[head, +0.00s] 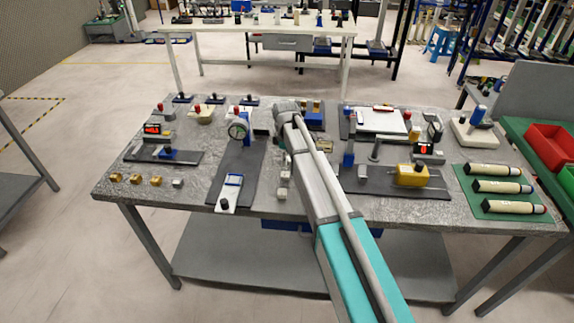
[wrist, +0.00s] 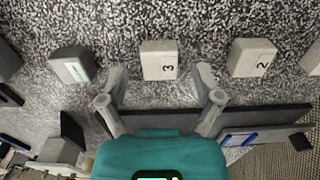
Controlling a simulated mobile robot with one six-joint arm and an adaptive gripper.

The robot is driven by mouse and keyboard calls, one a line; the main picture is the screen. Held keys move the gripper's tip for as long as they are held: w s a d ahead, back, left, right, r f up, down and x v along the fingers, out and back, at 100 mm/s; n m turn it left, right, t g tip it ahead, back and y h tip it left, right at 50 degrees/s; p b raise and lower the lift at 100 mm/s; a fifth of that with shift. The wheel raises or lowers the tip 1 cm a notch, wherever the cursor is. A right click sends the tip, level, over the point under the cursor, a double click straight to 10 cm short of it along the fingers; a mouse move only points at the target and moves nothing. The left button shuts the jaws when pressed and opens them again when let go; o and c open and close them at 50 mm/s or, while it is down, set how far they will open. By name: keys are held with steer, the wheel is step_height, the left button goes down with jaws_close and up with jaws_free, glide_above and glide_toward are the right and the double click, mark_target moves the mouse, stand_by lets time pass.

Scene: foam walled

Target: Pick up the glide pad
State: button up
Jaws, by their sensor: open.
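My gripper (wrist: 161,82) is open and empty in the wrist view, its two fingers apart. A pale grey block marked 3 (wrist: 158,60) lies just beyond and between the fingertips. A block marked 2 (wrist: 252,57) is to its right. A grey block with a white label (wrist: 73,65) is to its left. I cannot tell which piece is the glide pad; no readable label names it. In the head view my arm hides the gripper's fingers, and small pale blocks (head: 282,181) show just left of the arm.
The speckled grey table (head: 190,197) is crowded. A yellow device (head: 411,175) and several cream cylinders (head: 503,187) are to the right. Gold cubes (head: 135,179) lie near the front left edge.

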steer(key=shift+f, duration=0.2)
stand_by(0.5)
steer(key=c, duration=1)
steer(key=shift+r, duration=0.2)
steer(key=shift+c, duration=0.2)
step_height(320, 180, up, 2)
steer(key=p, duration=0.2)
steer(key=shift+r+p, duration=0.1)
steer(key=shift+p, duration=0.2)
steer(key=s+r+p, duration=1)
steer(key=s, duration=0.4)
steer(key=shift+a+r, duration=0.2)
